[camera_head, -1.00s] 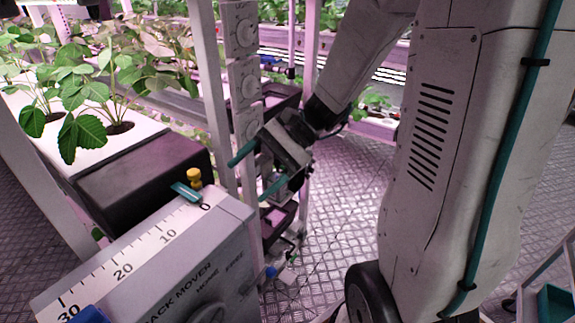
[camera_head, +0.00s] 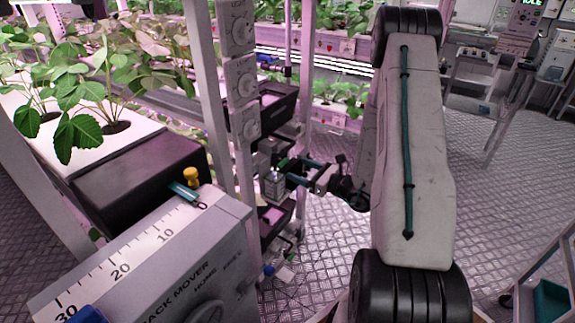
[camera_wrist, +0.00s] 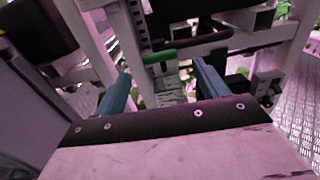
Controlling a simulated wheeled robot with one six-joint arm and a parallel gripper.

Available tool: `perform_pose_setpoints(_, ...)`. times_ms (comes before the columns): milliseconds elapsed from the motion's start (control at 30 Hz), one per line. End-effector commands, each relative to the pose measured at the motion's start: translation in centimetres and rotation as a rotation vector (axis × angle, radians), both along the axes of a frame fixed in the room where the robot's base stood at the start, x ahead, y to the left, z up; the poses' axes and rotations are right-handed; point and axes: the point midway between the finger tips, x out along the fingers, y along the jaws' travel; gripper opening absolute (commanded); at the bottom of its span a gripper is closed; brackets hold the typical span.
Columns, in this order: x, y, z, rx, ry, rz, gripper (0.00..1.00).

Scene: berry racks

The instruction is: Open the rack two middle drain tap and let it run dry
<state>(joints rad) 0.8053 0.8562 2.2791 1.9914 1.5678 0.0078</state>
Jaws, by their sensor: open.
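A green handle (camera_wrist: 160,56), probably a drain tap lever, lies crosswise ahead of my open fingers in the wrist view. In the head view a small green piece (camera_head: 283,163) shows beside grey fittings (camera_head: 273,184) at the rack post. My gripper (camera_head: 294,171) is open and empty, its two teal fingers pointing left at these fittings. In the wrist view my gripper (camera_wrist: 162,80) has one finger on each side of the handle's line, apart from it. Which rack and level this handle belongs to cannot be read.
A grey box with a scale (camera_head: 150,262) stands in front at the left, below a plant trough (camera_head: 135,185). A post with several dials (camera_head: 240,80) rises beside the fittings. A blue-handled fitting (camera_head: 269,271) sits low.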

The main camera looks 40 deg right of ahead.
Motion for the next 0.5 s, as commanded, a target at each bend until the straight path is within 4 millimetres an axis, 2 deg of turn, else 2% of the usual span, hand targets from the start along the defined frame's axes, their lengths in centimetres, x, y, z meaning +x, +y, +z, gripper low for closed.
perform_pose_setpoints(233,3.8,1.5,0.1,-0.002,-0.002,0.006,0.73)
perform_pose_setpoints(500,5.4,2.1,0.1,-0.002,-0.001,0.004,0.73)
